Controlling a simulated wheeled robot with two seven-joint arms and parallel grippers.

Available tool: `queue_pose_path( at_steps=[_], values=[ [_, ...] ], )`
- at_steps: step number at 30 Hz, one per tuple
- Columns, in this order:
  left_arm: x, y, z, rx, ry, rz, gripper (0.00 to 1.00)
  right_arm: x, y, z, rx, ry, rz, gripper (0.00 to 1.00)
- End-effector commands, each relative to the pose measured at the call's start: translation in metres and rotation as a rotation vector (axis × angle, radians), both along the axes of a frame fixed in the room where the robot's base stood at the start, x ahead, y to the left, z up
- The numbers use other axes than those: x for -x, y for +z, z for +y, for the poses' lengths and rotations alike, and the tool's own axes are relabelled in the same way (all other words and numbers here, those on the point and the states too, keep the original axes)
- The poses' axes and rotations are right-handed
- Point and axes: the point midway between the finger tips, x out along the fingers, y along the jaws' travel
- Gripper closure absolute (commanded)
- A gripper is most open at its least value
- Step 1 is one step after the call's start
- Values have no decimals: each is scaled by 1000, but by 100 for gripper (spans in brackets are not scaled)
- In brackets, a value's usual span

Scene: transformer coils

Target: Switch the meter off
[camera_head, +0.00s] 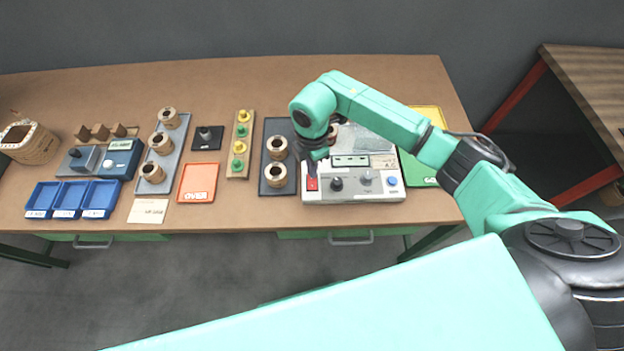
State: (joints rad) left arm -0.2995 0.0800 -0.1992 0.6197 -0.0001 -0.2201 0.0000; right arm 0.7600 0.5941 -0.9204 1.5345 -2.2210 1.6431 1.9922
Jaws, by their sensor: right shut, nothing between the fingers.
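The meter (350,196) is a light grey box at the right-centre of the bench. Its front has a red rocker switch (312,184) at the left, a lit greenish display (350,161), dark and grey knobs and a blue button (392,181). My right gripper (311,170) points down, shut and empty, right at the red switch. I cannot tell whether the fingertips touch it, or which way the switch is set. My right arm hides part of the meter's top. My left gripper is out of view.
Left of the meter is a dark tray (276,188) with coils. Farther left are a terminal strip (240,144), an orange tray (198,183), a grey coil tray (150,187), a blue device (121,158) and blue bins (70,214). A green tray (421,182) is right of the meter.

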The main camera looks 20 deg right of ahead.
Motion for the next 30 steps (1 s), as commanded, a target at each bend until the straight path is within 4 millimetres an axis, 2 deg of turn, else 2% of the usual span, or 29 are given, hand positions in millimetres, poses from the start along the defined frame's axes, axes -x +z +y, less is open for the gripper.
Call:
queue_pose_path(
  at_steps=[30],
  values=[
    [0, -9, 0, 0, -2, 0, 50, 0, -13, 0, 0, 1, 1, 100]
  ],
)
